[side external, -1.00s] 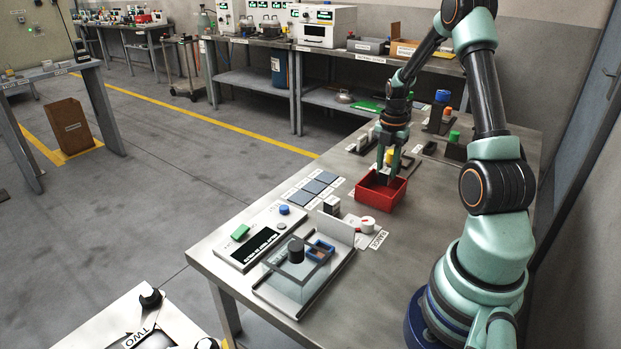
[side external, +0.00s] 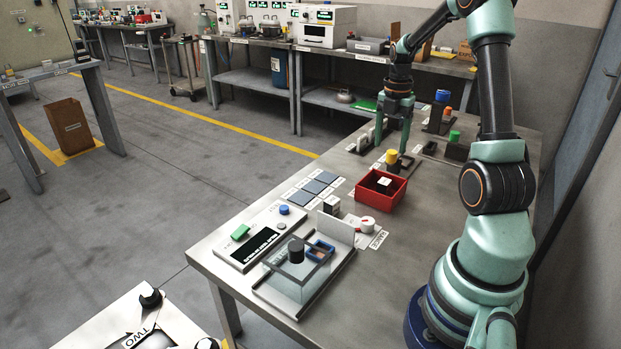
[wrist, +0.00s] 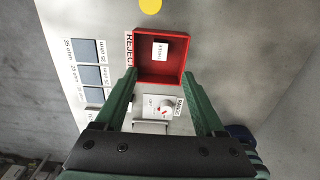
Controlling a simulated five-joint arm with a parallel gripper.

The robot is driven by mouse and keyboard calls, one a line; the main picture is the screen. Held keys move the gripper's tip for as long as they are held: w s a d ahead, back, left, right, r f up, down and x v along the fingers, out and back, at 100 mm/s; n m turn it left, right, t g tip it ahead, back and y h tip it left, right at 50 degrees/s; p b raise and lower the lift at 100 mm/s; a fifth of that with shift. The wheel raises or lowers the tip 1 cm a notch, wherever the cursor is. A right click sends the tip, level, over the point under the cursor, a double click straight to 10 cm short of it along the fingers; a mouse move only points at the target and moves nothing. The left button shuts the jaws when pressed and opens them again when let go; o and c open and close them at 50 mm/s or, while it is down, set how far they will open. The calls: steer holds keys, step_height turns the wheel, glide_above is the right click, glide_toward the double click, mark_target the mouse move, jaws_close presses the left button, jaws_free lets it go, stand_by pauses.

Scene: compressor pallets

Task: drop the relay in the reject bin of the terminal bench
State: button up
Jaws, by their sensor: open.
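The relay (side external: 384,182), a small pale block with a dark body, lies inside the red reject bin (side external: 371,199). In the wrist view the relay (wrist: 160,50) rests on the floor of the red bin (wrist: 157,75), beside a REJECT label (wrist: 129,50). My gripper (side external: 393,143) is above the bench, beyond and higher than the bin, apart from the relay. In the wrist view my gripper (wrist: 159,76) has its two green fingers spread wide with nothing between them.
A white dial (side external: 367,223) and a clear-covered fixture (side external: 297,275) are nearer. Green- and blue-topped parts stand at the back right.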

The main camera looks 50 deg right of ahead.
step_height(320, 180, up, 4)
steer(key=shift+f, duration=0.1)
steer(key=w+a+r+m+t+h, duration=0.1)
steer(key=w+a+r+m, duration=0.2)
steer(key=a, duration=0.5)
steer(key=w+a+r+m+t, duration=0.1)
steer(key=a+r+m, duration=0.25)
steer(key=a, duration=0.35)
steer(key=s+a+m+t, duration=0.1)
steer(key=s+a+m, duration=0.1)
steer(key=a+m, duration=0.3)
steer(key=s+a+m+t+y, duration=0.1)
steer(key=a+m, duration=0.5)
steer(key=a, duration=0.6)
steer(key=shift+s+a+r+t, duration=0.15)
steer(key=shift+s+r+t, duration=0.1)
steer(key=shift+s+t, duration=0.55)
steer(key=shift+w+m, duration=0.1)
steer(key=shift+m, duration=0.15)
steer(key=shift+c, duration=0.2)
